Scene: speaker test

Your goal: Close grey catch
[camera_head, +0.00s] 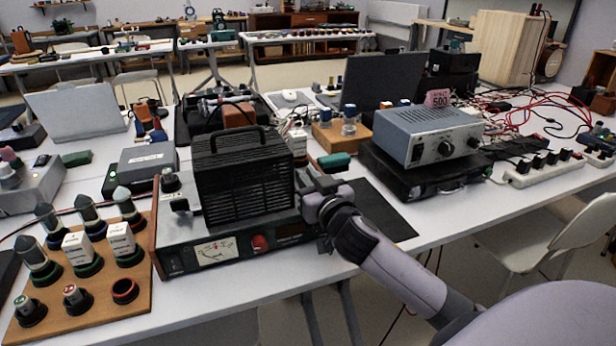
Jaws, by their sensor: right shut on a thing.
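My right gripper (306,184) comes in from the lower right and is at the right side of a black slatted box with a top handle (243,170). It is shut on a small part there, which the gripper itself mostly hides. I cannot make out a grey catch clearly apart from the gripper. The box sits on a wide, low instrument (175,258) with a meter and a red knob on its front. My left gripper is not in view.
A wooden board (135,300) with several knobs and bulb-like parts lies to the left. A grey power unit (425,133) on a black case stands to the right, before red cables (545,100). The white table (440,225) has some bare room at its front right. A chair (560,235) stands beside it.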

